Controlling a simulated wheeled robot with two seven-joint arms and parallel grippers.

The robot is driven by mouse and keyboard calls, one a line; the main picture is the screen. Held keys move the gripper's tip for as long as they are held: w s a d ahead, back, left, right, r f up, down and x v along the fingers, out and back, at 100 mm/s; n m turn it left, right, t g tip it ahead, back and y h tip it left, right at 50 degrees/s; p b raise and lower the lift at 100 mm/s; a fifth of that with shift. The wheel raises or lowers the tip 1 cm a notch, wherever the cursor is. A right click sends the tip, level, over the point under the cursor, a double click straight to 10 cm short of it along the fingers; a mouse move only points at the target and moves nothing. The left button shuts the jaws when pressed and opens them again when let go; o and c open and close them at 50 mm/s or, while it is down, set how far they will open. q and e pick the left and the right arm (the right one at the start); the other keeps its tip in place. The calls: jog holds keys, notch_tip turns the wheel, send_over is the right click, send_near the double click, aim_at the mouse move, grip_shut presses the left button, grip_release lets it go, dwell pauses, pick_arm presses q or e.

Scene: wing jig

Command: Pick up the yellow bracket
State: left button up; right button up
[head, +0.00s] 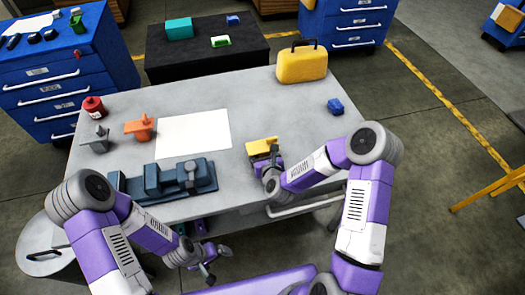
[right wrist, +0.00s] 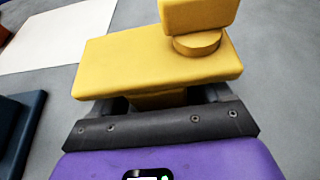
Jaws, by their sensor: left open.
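The yellow bracket (head: 262,146) is at the right part of the grey table, right of the white sheet. In the right wrist view the yellow bracket (right wrist: 155,65) fills the upper middle, with a flat plate and a raised block on a round boss. My right gripper (head: 264,161) is right at it, and its dark fingers (right wrist: 160,102) reach under the plate on both sides of a narrower lower part. The plate hides the fingertips, so I cannot tell whether they grip. My left gripper (head: 217,264) is open and empty, low in front of the table.
A dark blue fixture (head: 165,182) lies along the table's front edge. An orange bracket (head: 140,127), a grey bracket (head: 97,140) and a red can (head: 93,107) stand at left. The white sheet (head: 193,134) is bare.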

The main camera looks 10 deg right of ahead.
jog(key=c, duration=1.3)
jog(key=shift+o, duration=0.2)
jog(key=shift+r, duration=0.15)
